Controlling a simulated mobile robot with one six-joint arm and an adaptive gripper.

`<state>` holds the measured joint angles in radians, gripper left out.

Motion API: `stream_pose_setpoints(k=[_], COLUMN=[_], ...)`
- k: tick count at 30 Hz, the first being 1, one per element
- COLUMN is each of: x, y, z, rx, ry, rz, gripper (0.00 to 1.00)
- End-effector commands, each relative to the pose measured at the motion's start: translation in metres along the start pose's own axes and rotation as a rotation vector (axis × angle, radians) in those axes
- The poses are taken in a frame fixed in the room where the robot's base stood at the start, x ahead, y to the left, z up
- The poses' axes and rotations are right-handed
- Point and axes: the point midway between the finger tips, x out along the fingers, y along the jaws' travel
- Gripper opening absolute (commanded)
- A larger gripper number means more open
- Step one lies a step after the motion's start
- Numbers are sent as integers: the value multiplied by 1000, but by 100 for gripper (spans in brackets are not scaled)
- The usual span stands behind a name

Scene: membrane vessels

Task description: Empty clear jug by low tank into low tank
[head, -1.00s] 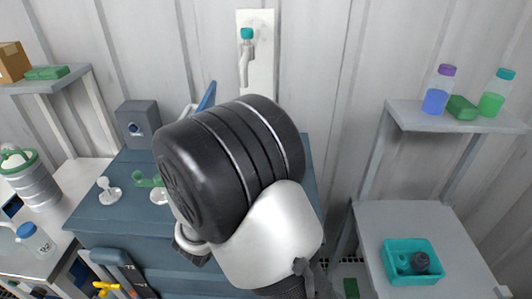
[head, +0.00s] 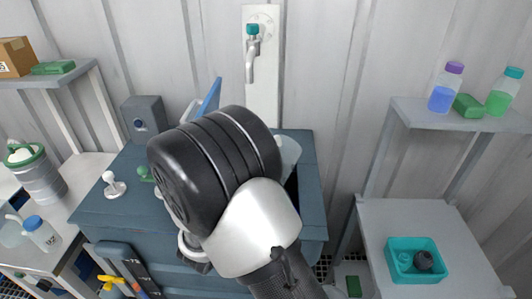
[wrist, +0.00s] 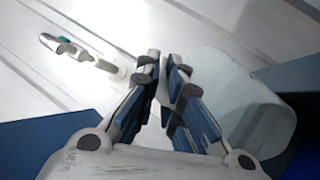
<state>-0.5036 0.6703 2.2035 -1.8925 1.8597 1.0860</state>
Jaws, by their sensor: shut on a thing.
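The clear jug (wrist: 238,100) is a pale see-through vessel at the right of the wrist view. Part of it shows right of my arm in the head view (head: 288,152), over the blue low tank (head: 105,212). My gripper (wrist: 164,72) is shut on a thin part beside the jug's body, seemingly its handle. The jug looks tilted in the wrist view, but I cannot tell its exact angle or whether liquid is in it. A dark opening shows in the tank's top beside the jug. My arm hides the gripper and most of the tank's top in the head view.
A wall tap (head: 251,50) is behind the tank. A grey box (head: 145,118) and a white knob (head: 114,186) stand on the tank's top. A right-hand shelf (head: 410,108) holds two bottles; a teal tray (head: 402,275) lies below. Bottles and a canister stand at left.

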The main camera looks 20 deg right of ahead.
Motion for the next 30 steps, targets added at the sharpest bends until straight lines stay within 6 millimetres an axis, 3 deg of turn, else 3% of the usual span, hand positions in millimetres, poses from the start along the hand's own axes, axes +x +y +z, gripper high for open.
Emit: stream_pose_setpoints(k=[30], x=[-6], y=[3], z=[0], rx=[2], ry=[-9], rz=[43], gripper=[0])
